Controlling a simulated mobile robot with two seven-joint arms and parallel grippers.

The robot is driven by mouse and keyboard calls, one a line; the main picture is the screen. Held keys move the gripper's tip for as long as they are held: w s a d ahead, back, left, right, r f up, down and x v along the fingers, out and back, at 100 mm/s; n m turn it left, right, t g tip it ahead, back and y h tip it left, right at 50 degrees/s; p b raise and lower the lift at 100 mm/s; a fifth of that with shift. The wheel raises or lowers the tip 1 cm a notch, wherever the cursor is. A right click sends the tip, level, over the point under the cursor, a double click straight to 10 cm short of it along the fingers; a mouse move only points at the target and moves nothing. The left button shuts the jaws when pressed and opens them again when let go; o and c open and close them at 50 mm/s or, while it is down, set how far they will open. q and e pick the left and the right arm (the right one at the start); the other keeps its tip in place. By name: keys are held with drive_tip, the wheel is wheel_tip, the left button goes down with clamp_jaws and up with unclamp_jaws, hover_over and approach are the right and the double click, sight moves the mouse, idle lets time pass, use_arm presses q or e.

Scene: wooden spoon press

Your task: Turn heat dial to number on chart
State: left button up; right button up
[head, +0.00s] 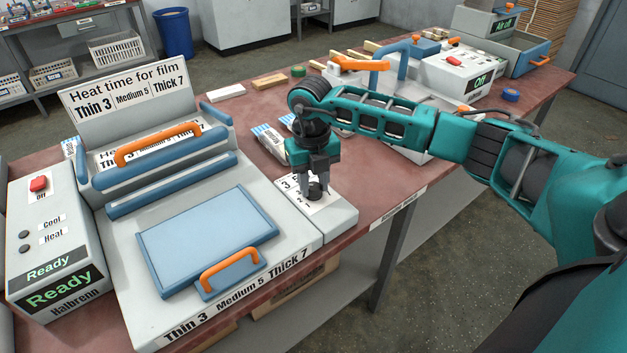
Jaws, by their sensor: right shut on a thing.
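The heat dial (316,191) is a dark knob on a white numbered plate (327,203), on the right part of the press. My right gripper (314,181) points down over it, shut on the dial. The fingers and wrist hide much of the plate; a 3 shows at its left edge, and I cannot read where the dial points. The chart (127,88) stands at the back of the press and reads "Heat time for film: Thin 3, Medium 5, Thick 7". The same values show along the press's front edge (238,293). My left gripper is not in view.
The blue press plate (207,240) with an orange handle lies left of the dial. A control box (52,247) at far left shows "Ready" and a red switch. Packets and wooden blocks (269,81) lie behind. Another machine (458,75) showing "Off" stands at right.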

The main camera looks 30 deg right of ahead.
sight(312, 186)
drive_tip(key=o, duration=1)
drive_tip(key=shift+o, duration=0.2)
drive_tip(key=shift+r, duration=0.1)
wheel_tip(312, 186, up, 13)
drive_tip(key=shift+a, duration=0.15)
